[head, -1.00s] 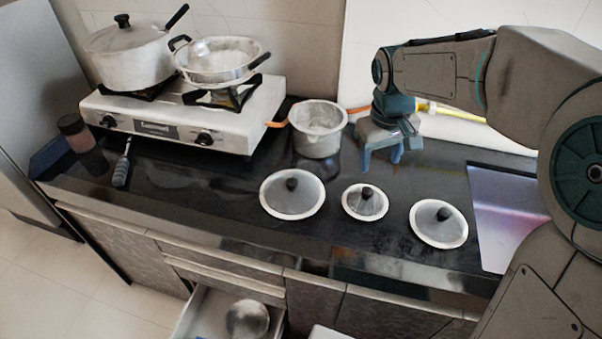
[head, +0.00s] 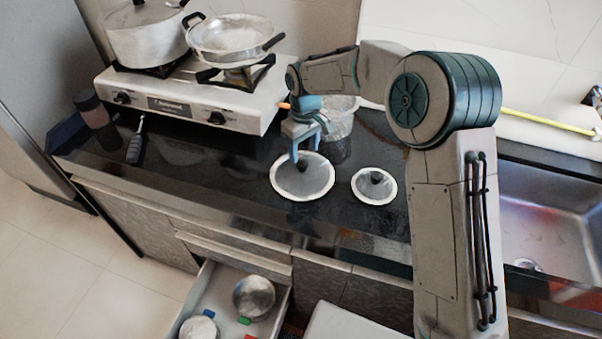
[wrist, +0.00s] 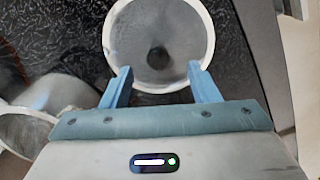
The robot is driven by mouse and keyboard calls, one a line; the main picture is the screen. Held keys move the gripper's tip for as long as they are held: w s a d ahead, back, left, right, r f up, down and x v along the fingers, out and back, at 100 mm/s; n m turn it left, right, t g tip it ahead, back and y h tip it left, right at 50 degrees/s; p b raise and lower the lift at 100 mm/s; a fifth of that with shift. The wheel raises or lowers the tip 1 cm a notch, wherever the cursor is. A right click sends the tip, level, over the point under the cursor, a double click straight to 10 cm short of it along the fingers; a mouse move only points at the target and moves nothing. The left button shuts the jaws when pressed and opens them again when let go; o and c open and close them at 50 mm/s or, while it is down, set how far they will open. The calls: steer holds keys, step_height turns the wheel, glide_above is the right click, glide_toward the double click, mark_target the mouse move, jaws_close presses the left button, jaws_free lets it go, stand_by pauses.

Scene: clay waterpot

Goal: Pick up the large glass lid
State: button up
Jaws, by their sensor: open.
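The large glass lid (head: 302,184) lies flat on the dark counter, with a pale rim and a black knob. In the wrist view the lid (wrist: 160,25) shows knob up, and its black knob (wrist: 158,58) sits between the lines of the two fingers, slightly beyond the tips. My gripper (head: 309,148) is over the lid's far part with its fingers pointing down. It also shows in the wrist view (wrist: 161,72), open and empty, with a finger on each side. I cannot tell how high the fingertips are above the lid.
A smaller lid (head: 374,187) lies to the right. A saucepan (head: 338,125) stands close behind my gripper. The stove (head: 190,105) holds a pot (head: 148,35) and a pan (head: 228,40). A sink (head: 545,215) is at right. An open drawer (head: 210,290) holds cookware below.

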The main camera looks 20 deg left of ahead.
mark_target(303, 163)
steer(key=shift+f, duration=1.45)
steer(key=f, duration=0.1)
steer(key=f+p, duration=0.1)
steer(key=f, duration=0.2)
steer(key=shift+w+a+f, duration=0.1)
steer(key=shift+w+a, duration=0.15)
jaws_close()
